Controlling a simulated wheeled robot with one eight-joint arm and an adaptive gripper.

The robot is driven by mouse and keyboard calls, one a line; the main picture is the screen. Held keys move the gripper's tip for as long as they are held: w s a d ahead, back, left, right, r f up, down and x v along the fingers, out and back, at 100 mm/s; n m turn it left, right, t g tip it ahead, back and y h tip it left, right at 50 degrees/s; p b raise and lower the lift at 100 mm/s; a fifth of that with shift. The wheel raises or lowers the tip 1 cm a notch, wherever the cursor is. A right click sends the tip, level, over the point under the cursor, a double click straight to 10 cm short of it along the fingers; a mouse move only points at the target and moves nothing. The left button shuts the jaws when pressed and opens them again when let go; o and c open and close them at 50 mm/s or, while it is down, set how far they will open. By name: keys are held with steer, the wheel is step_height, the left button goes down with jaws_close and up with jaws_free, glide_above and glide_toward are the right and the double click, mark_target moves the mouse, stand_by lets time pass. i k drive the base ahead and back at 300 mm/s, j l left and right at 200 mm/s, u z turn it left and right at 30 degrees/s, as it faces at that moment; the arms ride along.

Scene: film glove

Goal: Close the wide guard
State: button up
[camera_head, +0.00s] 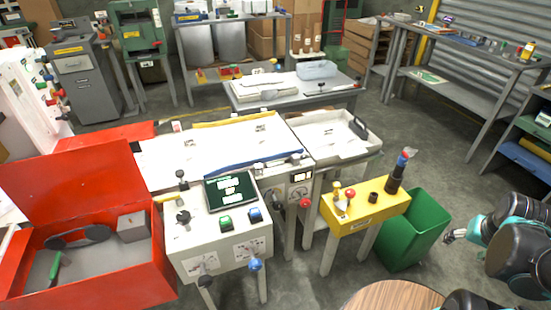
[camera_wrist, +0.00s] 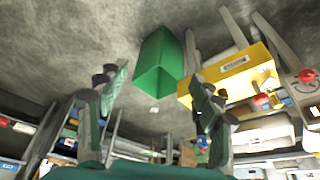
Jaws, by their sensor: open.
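No part is clearly marked as the wide guard. A wide red lid (camera_head: 75,190) stands raised behind an open red box (camera_head: 130,278) at the left; I cannot tell whether it is the guard. A white machine (camera_head: 170,160) with a broad flat top, a yellow strip (camera_head: 232,121) and a blue strip (camera_head: 225,164) stands beside it. My gripper (camera_head: 455,236) is at the right, beyond the green bin and far from both. In the wrist view my gripper (camera_wrist: 160,76) is open, with nothing between its fingers.
A control box (camera_head: 215,235) with a screen stands in front of the machine. A yellow stand (camera_head: 365,208) and a green bin (camera_head: 413,230) lie between it and my gripper. A round wooden top (camera_head: 395,297) is at the front. Grey floor (camera_head: 440,150) is open at the right.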

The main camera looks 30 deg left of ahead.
mark_target(109, 173)
steer(key=u, duration=2.85)
steer(key=i+u, duration=0.15)
steer(key=i, duration=0.25)
steer(key=l, duration=0.05)
